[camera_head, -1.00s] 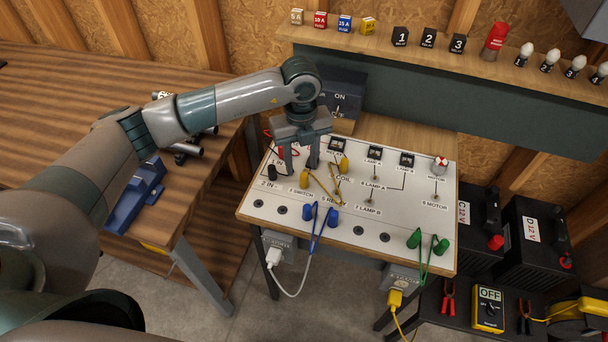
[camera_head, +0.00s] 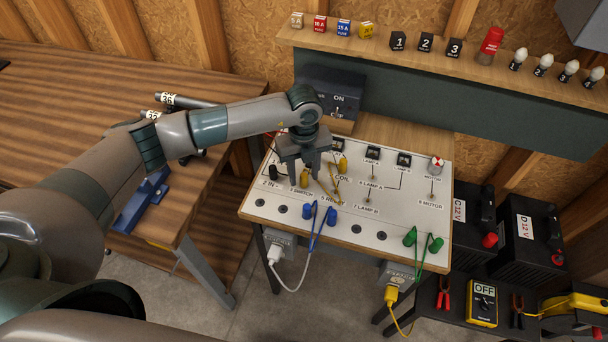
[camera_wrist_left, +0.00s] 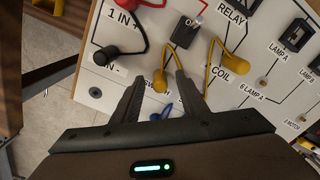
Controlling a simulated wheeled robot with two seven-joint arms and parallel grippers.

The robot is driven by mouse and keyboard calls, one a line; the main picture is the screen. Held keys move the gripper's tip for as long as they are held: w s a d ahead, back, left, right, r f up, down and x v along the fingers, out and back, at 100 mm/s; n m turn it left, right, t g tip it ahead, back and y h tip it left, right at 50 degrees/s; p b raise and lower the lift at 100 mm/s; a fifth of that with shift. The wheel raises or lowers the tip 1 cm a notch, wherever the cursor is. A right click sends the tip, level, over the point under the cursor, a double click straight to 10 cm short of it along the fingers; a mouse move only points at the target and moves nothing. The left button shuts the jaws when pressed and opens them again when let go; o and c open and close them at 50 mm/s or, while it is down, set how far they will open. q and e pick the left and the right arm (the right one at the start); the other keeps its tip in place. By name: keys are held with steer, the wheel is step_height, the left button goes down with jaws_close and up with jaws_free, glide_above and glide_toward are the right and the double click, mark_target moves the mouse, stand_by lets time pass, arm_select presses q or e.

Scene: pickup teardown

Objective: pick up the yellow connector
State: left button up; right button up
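A yellow connector (camera_head: 304,179) stands at the switch position on the white panel, with a yellow lead. In the left wrist view it (camera_wrist_left: 159,80) shows between my fingertips. A second yellow connector (camera_head: 342,166) is to its right, by the COIL label; the wrist view shows it (camera_wrist_left: 212,73) outside the right finger. My left gripper (camera_head: 304,177) points down over the panel, its fingers apart on either side of the first yellow connector. A gap seems to show beside the connector; I cannot tell whether either finger touches it. My right gripper is out of view.
Blue connectors (camera_head: 331,217) stand in front, and green ones (camera_head: 410,237) at the front right. A shelf (camera_head: 400,62) with small parts runs behind the panel.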

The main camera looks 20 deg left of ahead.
mark_target(304, 174)
arm_select(q)
steer(key=shift+f, duration=0.2)
stand_by(0.3)
jaws_close()
steer(key=shift+r, duration=0.15)
steer(key=shift+w+r+b, duration=0.1)
steer(key=shift+r+b, duration=0.4)
steer(key=shift+b, duration=0.1)
step_height(304, 174, up, 2)
steer(key=shift+r+b, duration=0.15)
steer(key=shift+b, duration=0.6)
steer(key=s+d+r+b, duration=0.3)
steer(key=d+r, duration=0.4)
steer(key=d, duration=0.4)
steer(key=shift+r+b, duration=0.25)
steer(key=shift+b, duration=0.65)
